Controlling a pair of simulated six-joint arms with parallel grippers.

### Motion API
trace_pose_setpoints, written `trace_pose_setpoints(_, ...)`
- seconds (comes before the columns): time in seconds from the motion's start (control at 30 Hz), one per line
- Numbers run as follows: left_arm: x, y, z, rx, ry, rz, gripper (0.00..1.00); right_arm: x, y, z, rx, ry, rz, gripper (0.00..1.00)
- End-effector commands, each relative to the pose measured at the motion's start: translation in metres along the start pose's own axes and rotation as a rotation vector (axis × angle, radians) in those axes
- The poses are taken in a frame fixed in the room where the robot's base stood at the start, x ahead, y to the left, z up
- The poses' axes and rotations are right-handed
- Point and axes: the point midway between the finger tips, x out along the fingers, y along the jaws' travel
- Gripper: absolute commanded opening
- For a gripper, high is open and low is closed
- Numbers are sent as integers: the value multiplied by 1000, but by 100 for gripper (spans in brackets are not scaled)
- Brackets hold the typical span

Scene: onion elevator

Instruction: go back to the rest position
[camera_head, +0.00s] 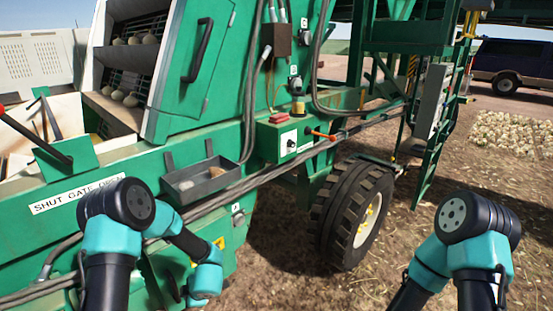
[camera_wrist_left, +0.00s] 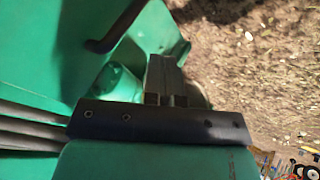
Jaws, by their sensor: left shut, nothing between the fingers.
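My left arm (camera_head: 118,205), dark and teal, bends in front of the green machine at the lower left in the head view. Its gripper cannot be made out there. In the left wrist view my left gripper (camera_wrist_left: 163,65) shows dark fingers close together, shut and empty, with green machine panels beside and behind it. My right arm (camera_head: 480,215) is folded at the lower right in the head view, over bare ground. Its gripper is out of the picture.
The green machine (camera_head: 225,140) fills the left and middle. A grey tray (camera_head: 200,180) sticks out near my left arm. A control box (camera_head: 285,138) with an orange handle, cables and a large tyre (camera_head: 352,212) are farther right. The ground between tyre and right arm is open.

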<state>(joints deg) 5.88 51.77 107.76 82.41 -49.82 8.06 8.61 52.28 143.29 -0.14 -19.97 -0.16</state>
Motion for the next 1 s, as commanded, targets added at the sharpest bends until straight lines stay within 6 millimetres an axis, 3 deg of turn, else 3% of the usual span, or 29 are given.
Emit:
trace_pose_setpoints(0.23,8,-39,9,392,-193,119,0,0,0,0,0,0,0,0)
trace_pose_setpoints(0.47,1,-88,24,775,-423,207,0,0,0,0,0,0,0,0)
trace_pose_setpoints(0.8,-36,-183,36,1322,-814,307,0,0,0,0,0,0,0,0)
trace_pose_setpoints(1.0,-55,-218,34,1509,-964,346,0,0,0,0,0,0,0,0)
